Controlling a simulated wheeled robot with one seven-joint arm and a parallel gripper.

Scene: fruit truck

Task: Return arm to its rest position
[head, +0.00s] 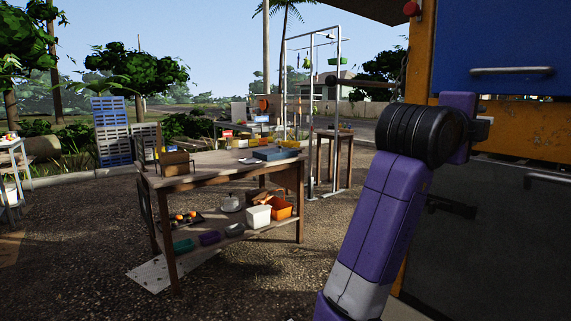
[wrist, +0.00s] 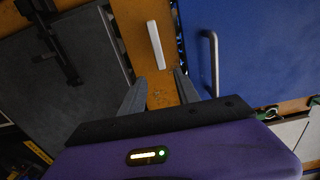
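My purple arm (head: 378,225) is raised at the right of the head view, close to the truck. My gripper (wrist: 160,90) shows in the wrist view with its two grey fingers apart and nothing between them. Behind the fingers is the truck's orange panel (wrist: 137,32) with a white bar-shaped handle (wrist: 155,45) on it. My gripper does not show clearly in the head view.
The truck's blue door (head: 505,45) with a metal handle (head: 511,71) is at the right, close to my arm. A wooden table (head: 225,170) with a lower shelf stands left of centre. Gravel ground (head: 80,250) at the left is open.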

